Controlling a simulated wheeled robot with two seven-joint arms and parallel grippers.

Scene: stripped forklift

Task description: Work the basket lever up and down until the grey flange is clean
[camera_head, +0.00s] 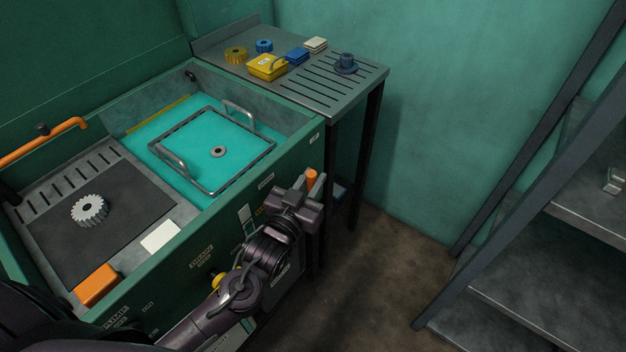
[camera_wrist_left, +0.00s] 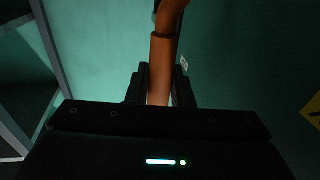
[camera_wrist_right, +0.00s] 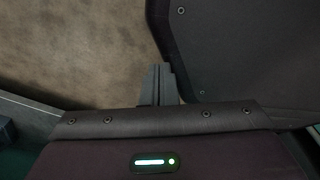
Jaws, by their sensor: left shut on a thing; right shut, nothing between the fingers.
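The grey flange (camera_head: 218,151) is a small ring with a dark centre. It lies inside the wire-framed basket (camera_head: 237,180), which has two raised handles and sits in the turquoise bath of the green washing tank (camera_head: 222,200). The orange basket lever (camera_head: 312,177) stands at the tank's front right corner; it also shows in the left wrist view (camera_wrist_left: 163,52). My left gripper (camera_head: 315,186) is shut around the lever's orange grip. My right gripper (camera_wrist_right: 158,85) is shut and empty above brown floor. Whether dirt remains on the flange is too small to tell.
A gear (camera_head: 89,209), a white card (camera_head: 161,236) and an orange block (camera_head: 97,285) lie on the tank's left deck. The slatted side table (camera_head: 330,90) holds a yellow box (camera_head: 267,66) and several small parts. Metal steps (camera_head: 540,260) stand at right, with open floor between.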

